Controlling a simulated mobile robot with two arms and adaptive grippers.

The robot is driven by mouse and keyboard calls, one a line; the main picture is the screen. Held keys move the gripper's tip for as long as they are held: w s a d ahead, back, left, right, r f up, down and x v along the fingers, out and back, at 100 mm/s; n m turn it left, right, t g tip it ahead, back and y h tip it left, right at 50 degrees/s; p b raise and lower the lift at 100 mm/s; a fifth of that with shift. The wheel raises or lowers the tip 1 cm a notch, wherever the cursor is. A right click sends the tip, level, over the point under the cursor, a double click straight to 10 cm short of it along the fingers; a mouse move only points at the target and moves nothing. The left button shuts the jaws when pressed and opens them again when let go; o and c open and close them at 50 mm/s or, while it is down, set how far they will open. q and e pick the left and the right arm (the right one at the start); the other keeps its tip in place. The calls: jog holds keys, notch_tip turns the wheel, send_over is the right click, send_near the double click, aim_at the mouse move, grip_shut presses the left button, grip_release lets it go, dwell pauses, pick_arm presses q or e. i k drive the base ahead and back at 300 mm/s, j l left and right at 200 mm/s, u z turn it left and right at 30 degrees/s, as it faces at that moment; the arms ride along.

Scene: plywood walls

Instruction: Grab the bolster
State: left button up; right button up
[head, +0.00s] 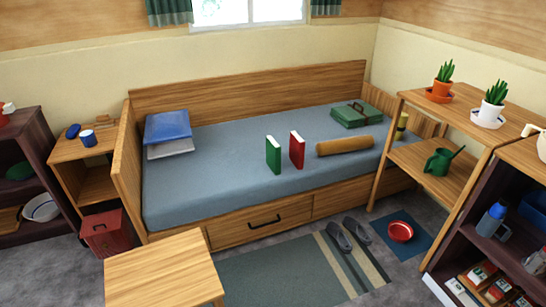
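The bolster (345,145) is a mustard-brown cylinder. It lies on its side on the blue mattress (225,185) of a wooden bed, near the front edge and right of the middle. A red book (297,150) stands upright just left of it, and a green book (273,155) stands left of that. Neither of my grippers shows in the head view, and nothing touches the bolster from above.
A wooden table (165,268) stands in front of the bed's left end. A wooden shelf (428,167) with plants and a watering can stands at the right, close to the bed. Slippers (348,236) and a red bowl (400,231) lie on the floor.

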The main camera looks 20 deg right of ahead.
aim_at(364, 142)
jog(key=z, duration=1.25)
jog(key=i+l, duration=0.1)
jog(key=i, duration=0.35)
jog(key=l+z, duration=0.05)
